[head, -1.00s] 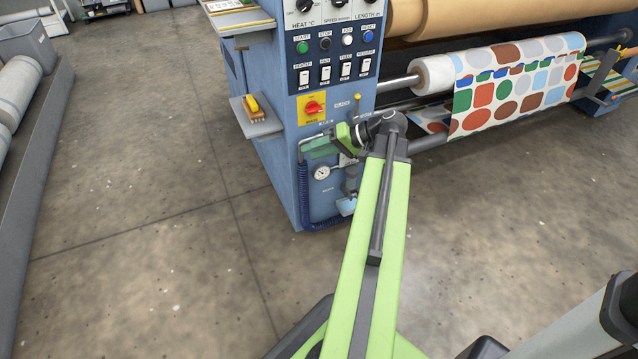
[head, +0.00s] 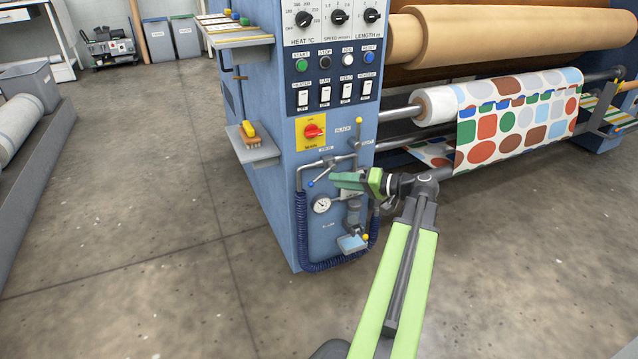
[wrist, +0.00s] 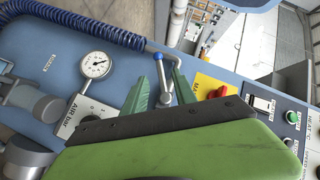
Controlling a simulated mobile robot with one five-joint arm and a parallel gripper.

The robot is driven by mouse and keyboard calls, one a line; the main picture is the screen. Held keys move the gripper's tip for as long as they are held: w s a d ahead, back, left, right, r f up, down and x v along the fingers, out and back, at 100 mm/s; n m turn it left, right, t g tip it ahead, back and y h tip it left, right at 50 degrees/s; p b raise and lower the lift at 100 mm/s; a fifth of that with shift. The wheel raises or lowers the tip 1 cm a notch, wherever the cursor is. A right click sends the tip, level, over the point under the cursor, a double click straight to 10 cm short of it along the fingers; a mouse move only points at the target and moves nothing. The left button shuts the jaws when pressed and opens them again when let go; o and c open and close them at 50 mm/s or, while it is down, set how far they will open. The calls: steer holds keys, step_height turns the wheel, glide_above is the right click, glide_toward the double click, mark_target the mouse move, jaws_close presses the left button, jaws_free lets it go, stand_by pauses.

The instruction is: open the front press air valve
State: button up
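A lever with a blue tip (head: 310,183) is on the pipework at the lower front of the blue press, left of my gripper (head: 336,179) in the head view. In the wrist view the same lever (wrist: 165,98) shows between the two green fingers of my gripper (wrist: 160,82), its blue tip pointing away beyond them. The fingers are apart, with visible space on both sides of the lever. I cannot tell how deep the lever sits between them. Which label belongs to this lever is too small to read. My gripper hides part of the pipework.
A pressure gauge (head: 321,205) and a dark blue hose (head: 303,235) sit close by. A yellow-tipped lever (head: 358,135) is above right, and a red switch (head: 313,131) is above. A shelf with a brush (head: 258,147) sticks out left. Floor in front is clear.

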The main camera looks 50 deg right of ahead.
mark_target(319, 179)
steer(key=b+x, duration=0.1)
steer(key=x, duration=0.6)
steer(key=shift+w+a, duration=0.1)
steer(key=shift+w, duration=0.3)
steer(key=shift+c, duration=0.3)
jaws_close()
stand_by(0.5)
